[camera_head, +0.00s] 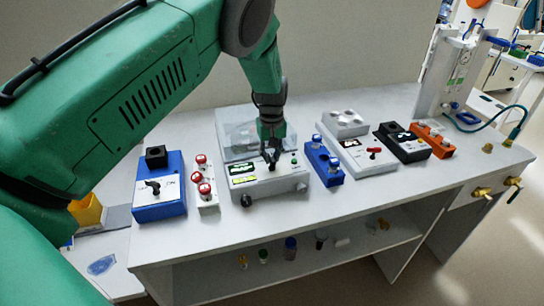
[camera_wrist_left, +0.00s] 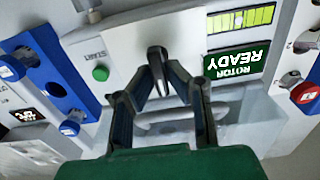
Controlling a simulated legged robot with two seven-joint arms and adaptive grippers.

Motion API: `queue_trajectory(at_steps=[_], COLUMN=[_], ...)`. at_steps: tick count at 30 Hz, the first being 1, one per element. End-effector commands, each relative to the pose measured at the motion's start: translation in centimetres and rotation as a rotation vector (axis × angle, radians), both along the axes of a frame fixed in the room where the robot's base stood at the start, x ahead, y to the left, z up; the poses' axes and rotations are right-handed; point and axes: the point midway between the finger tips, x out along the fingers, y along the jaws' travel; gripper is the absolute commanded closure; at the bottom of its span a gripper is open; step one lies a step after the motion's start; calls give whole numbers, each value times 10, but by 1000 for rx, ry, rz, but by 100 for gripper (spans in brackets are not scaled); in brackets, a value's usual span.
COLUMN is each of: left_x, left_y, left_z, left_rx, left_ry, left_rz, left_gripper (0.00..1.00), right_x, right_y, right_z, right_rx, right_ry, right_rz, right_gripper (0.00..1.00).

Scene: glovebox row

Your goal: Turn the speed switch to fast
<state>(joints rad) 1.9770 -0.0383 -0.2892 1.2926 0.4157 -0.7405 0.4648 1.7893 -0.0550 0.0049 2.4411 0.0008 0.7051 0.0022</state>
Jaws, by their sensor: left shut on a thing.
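The speed switch appears to be the small dark lever (camera_wrist_left: 157,56) on the white front panel of a bench machine (camera_head: 287,184). It stands between the green START button and the green displays. My left gripper (camera_head: 272,161) reaches down to this panel from above. In the left wrist view its two fingers (camera_wrist_left: 159,80) close in on the lever and are shut on it. The fingers hide part of the lever and any marks around it, so I cannot read its setting. My right gripper is not in view.
The machine has a clear lid (camera_head: 235,137), a ROTOR READY display (camera_wrist_left: 236,63) and a black front knob (camera_head: 246,200). A white block with red-topped parts (camera_head: 209,198) stands left of it. A blue block (camera_head: 323,165) stands close on its right.

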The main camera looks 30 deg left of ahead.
Motion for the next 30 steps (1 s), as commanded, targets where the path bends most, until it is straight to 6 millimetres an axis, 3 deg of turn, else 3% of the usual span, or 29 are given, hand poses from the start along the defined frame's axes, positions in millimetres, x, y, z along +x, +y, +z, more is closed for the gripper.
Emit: queue_trajectory(at_steps=[13, 30], left_x=[-2, -3], left_y=[-2, -4], left_z=[0, -1], left_rx=[-7, -10], left_ry=[3, 6], left_rz=[-60, -426], left_gripper=[100, 100], right_x=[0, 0], right_y=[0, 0], right_z=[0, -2], right_rx=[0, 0], right_ry=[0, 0], right_rz=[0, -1], right_gripper=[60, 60])
